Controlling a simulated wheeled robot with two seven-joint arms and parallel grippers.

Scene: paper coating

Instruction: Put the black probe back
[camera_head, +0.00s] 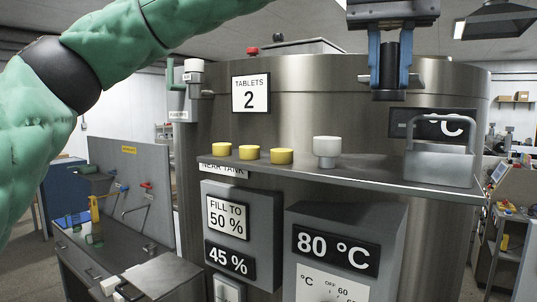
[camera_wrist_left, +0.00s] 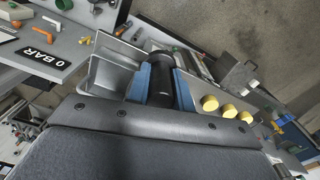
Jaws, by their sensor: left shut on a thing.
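My left gripper (camera_head: 390,84) is in the upper right of the head view, pointing down, with its blue fingers shut on the black probe (camera_head: 391,58). The probe is a dark cylinder held upright above the shelf, clear of it. It also shows between the blue fingers in the left wrist view (camera_wrist_left: 160,68). Below and to the right of the gripper, a grey metal block with a handle-like frame (camera_head: 440,165) stands on the shelf. Behind it is a black °C display (camera_head: 455,127), partly covered by the frame. I cannot tell from these frames which part is the probe's seat. My right gripper is not in view.
The shelf (camera_head: 350,173) runs along the steel tank (camera_head: 300,110). Several small items stand on it: yellow tablets (camera_head: 281,156) and a white cup-like piece (camera_head: 326,150). Between the white piece and the grey block the shelf is bare. Control boxes (camera_head: 345,220) hang below.

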